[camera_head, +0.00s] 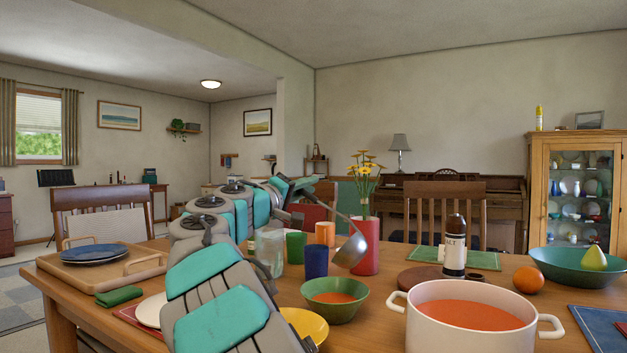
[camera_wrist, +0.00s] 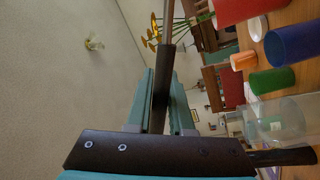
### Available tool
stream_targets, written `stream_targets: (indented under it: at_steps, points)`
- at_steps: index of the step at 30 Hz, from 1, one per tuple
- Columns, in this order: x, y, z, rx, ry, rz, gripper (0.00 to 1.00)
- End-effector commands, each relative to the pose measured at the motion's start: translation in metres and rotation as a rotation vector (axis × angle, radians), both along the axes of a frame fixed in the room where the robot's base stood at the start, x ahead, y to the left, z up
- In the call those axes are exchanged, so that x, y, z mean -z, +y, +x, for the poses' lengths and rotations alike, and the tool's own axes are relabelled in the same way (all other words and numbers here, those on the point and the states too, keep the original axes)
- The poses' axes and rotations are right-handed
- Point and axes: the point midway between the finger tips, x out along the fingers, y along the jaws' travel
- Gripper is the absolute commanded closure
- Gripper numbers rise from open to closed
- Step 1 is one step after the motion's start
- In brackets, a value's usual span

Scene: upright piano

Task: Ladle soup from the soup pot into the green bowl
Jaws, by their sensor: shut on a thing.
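My gripper (camera_head: 292,190) is shut on the dark handle (camera_wrist: 160,90) of a metal ladle, raised above the table. The ladle's bowl (camera_head: 350,252) hangs tilted in the head view, above and slightly behind the green bowl (camera_head: 342,314) as seen. Whether it holds soup cannot be told. Orange soup (camera_head: 334,298) lies in the green bowl. The white soup pot (camera_head: 465,337) stands to the right with orange soup (camera_head: 470,315) inside. The wrist view shows the fingers around the handle; the ladle's bowl is out of that view.
A red vase (camera_head: 366,246) with yellow flowers stands behind the ladle. Blue (camera_head: 316,262), green (camera_head: 296,246) and orange (camera_head: 325,233) cups stand to its left. A yellow bowl (camera_head: 310,323) sits left of the green bowl. A dark bottle (camera_head: 455,247) stands behind the pot.

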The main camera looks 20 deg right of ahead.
Motion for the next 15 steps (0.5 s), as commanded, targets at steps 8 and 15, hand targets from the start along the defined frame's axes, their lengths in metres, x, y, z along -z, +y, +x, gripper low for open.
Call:
stream_targets:
  at_steps: [8, 15]
  points:
    - [0.005, 0.009, 0.012, 0.002, 0.081, -0.063, 1.00]
    - [0.017, 0.015, 0.021, 0.003, 0.150, -0.116, 1.00]
